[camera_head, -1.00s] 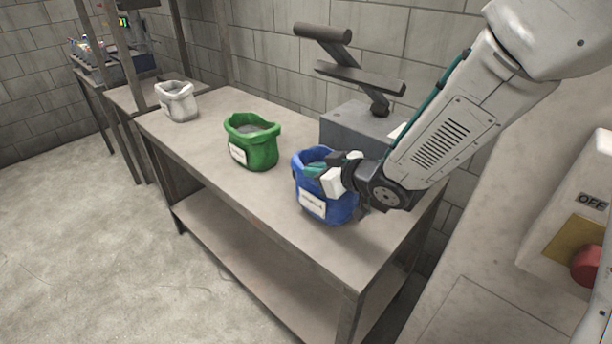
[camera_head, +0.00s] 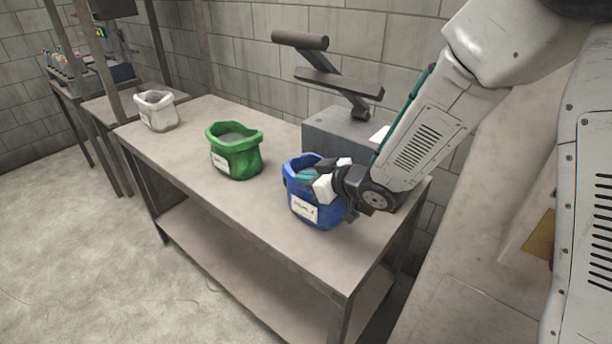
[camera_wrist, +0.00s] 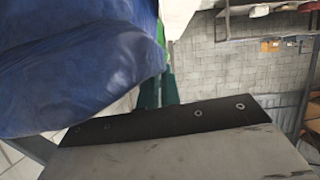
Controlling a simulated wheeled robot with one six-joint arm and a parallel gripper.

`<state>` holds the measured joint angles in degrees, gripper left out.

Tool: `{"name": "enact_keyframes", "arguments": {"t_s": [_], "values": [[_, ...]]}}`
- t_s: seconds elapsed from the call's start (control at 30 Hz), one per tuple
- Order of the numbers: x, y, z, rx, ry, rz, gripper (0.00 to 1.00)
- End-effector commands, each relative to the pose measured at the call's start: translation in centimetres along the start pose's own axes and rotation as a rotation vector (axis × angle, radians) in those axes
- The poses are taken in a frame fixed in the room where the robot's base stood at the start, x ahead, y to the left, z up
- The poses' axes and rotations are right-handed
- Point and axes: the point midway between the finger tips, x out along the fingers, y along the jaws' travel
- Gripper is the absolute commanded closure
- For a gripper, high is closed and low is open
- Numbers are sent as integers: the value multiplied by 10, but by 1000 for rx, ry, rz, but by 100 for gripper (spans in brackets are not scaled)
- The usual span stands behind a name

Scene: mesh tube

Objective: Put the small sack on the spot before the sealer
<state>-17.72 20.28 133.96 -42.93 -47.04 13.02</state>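Three open-topped sacks with white labels stand upright on the table: a white one (camera_head: 157,112) at the far left, a green one (camera_head: 236,155) in the middle, and a blue one (camera_head: 318,215) near the right end. The label print is too small to read. The sealer (camera_head: 335,138), a grey box with a dark lever frame, stands behind the blue sack. My gripper (camera_head: 318,184) is at the blue sack's upper rim, its fingers overlapping the mouth; their gap is hidden. In the wrist view, blue cloth (camera_wrist: 70,70) fills the upper left. The spot is not distinguishable.
The table (camera_head: 200,180) has bare top between the green and blue sacks and along its front edge. A lower shelf (camera_head: 240,275) runs beneath. Another bench with small coloured items (camera_head: 62,66) stands at the far left. A pale surface (camera_head: 470,240) lies at right, close to my arm.

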Motion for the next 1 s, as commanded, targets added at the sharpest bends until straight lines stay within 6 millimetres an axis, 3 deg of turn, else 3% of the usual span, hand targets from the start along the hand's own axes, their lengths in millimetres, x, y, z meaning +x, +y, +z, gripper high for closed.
{"name": "enact_keyframes", "arguments": {"t_s": [0.17, 0.3, 0.67, 1.0], "values": [[0, 0, -1, -2, 3, 1, 100], [0, 0, -1, -2, 3, 1, 70], [-7, 0, 0, 0, -1, 1, 70], [-62, 1, -1, -2, 2, 3, 70]]}}
